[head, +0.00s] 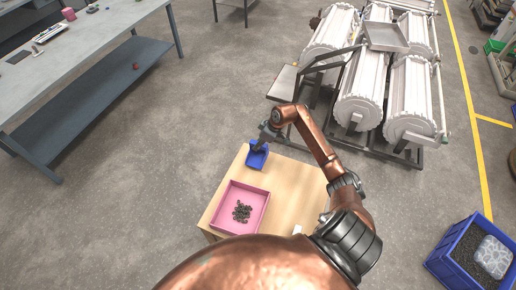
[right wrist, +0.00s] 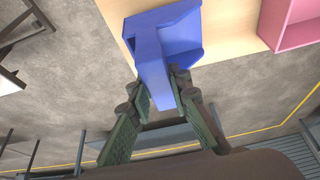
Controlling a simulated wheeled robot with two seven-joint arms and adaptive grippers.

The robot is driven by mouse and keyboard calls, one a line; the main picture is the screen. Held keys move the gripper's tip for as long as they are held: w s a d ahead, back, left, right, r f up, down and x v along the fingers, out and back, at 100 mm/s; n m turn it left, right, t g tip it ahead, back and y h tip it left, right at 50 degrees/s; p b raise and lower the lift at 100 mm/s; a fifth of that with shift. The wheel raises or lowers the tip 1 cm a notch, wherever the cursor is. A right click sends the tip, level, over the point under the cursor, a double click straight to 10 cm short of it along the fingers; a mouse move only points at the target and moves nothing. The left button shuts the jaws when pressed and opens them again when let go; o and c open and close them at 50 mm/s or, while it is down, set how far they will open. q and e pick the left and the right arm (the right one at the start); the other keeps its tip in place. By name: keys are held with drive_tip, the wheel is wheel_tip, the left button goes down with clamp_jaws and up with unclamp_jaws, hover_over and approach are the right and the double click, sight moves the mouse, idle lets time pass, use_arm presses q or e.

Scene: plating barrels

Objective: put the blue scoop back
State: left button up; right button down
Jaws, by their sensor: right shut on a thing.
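The blue scoop (head: 257,157) is at the back left edge of the small wooden table, beyond the pink tray. My right gripper (head: 266,138) is shut on the scoop. In the right wrist view the scoop (right wrist: 165,45) sits between the fingertips of my right gripper (right wrist: 163,88), with its open end toward the table top. Whether the scoop touches the table I cannot tell. My left gripper is not in view.
The pink tray (head: 262,208) with several small dark pieces stands on the wooden table (head: 295,195). White plating barrels (head: 365,85) on a frame stand behind. A blue crate (head: 436,262) is on the floor at right. A grey workbench (head: 85,48) is at left.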

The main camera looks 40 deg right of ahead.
wheel_tip(320, 180, down, 2)
drive_tip(key=shift+f+p, duration=0.15)
drive_tip(key=shift+p, duration=0.25)
drive_tip(key=shift+f, duration=0.2)
drive_tip(key=c, duration=1.8)
unclamp_jaws()
drive_tip(key=b+v, duration=0.2)
drive_tip(key=v, duration=1)
drive_tip(key=shift+s, duration=0.1)
